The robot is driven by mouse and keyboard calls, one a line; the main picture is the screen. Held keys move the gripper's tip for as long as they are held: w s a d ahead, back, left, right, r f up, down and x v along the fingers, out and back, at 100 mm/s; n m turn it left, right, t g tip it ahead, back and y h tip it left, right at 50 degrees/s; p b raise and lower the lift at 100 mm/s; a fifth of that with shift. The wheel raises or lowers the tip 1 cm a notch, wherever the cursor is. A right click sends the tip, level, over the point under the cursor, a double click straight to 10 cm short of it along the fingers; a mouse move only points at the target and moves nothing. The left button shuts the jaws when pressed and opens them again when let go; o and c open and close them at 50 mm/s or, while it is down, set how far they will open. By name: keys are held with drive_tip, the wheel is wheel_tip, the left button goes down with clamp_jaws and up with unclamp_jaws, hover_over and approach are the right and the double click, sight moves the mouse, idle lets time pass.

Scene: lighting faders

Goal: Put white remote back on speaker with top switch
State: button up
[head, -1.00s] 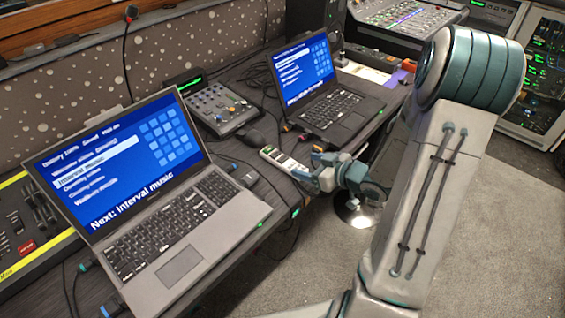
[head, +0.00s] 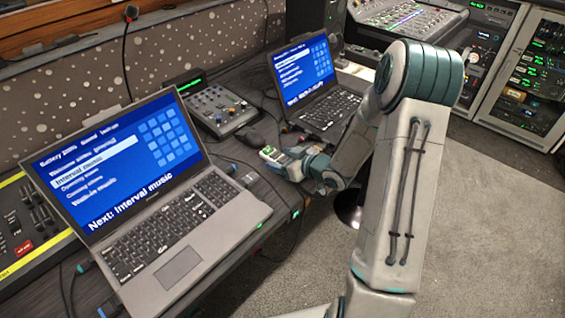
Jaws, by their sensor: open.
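The white remote (head: 268,151) shows only in part, on the desk's front side between the two laptops. My gripper (head: 278,158) is open at the remote's near right end and hides part of it. I cannot tell whether the fingers touch the remote. A tall black box (head: 314,22) that looks like a speaker stands at the back, behind the far laptop. Its top is out of the picture, so no top switch shows.
A near laptop (head: 165,245) and a far laptop (head: 325,112) stand open on the dark desk. A small mixer (head: 218,110) sits between them, with loose cables around. A mixing console (head: 410,20) is at the back right. Grey carpet (head: 480,240) is free at right.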

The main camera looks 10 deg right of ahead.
drive_tip(key=c, duration=1.1)
drive_tip(key=shift+c, duration=0.6)
drive_tip(key=shift+r, duration=0.15)
